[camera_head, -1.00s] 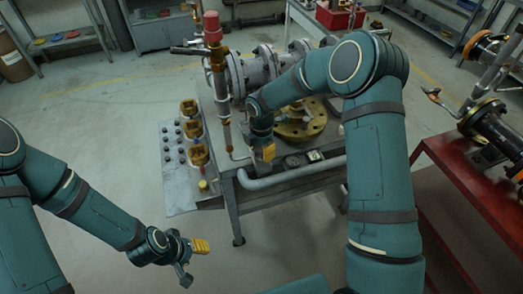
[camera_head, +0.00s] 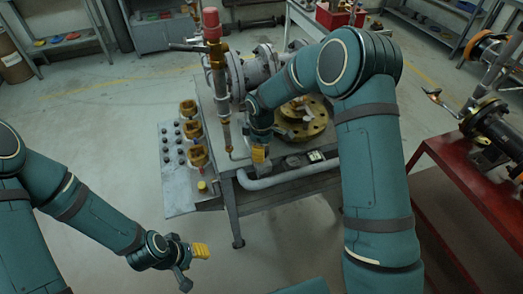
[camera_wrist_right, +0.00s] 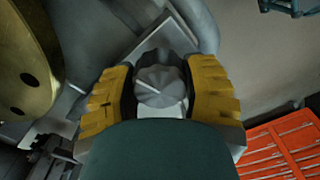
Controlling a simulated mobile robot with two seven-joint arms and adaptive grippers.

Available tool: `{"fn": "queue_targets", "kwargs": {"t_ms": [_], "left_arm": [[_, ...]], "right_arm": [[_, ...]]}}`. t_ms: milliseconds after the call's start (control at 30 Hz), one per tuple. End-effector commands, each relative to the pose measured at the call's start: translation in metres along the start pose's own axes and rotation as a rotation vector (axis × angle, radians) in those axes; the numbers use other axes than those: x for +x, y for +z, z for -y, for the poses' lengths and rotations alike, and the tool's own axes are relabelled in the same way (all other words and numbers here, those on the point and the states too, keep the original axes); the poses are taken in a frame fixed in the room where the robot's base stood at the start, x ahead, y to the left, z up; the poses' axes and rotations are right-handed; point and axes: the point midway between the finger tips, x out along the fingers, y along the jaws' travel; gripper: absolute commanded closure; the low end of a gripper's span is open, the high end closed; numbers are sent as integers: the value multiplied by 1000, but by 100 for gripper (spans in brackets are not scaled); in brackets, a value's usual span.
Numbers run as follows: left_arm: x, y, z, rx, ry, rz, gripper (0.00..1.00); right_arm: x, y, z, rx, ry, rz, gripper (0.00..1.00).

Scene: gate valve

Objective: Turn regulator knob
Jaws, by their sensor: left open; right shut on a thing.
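The regulator knob (camera_wrist_right: 160,86) is a grey, fluted round knob in the right wrist view. My right gripper (camera_wrist_right: 160,95) has its yellow ribbed fingers on both sides of the knob and is shut on it. In the head view my right gripper (camera_head: 259,154) is at the front of the grey workbench (camera_head: 222,182), where its own fingers and wrist hide the knob. My left gripper (camera_head: 194,264) is open and empty, low over the floor in front of the bench.
A brass flange (camera_head: 312,130) lies on the bench beside my right gripper. A pipe with a red cap (camera_head: 211,24) stands at the bench's left. Several brass fittings (camera_head: 197,156) sit near a panel of dark knobs (camera_head: 173,150). A red table (camera_head: 455,165) stands at right.

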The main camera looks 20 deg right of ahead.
Motion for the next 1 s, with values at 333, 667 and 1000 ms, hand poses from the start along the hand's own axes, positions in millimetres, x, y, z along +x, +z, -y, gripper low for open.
{"fn": "queue_targets", "kwargs": {"t_ms": [333,667,1000], "left_arm": [[4,-1,1,0,0,-2,53],[4,-1,2,0,0,-3,53],[2,-1,1,0,0,-2,53]], "right_arm": [[0,0,0,328,1,0,89],[0,0,0,642,1,0,89],[0,0,0,965,0,1,89]]}}
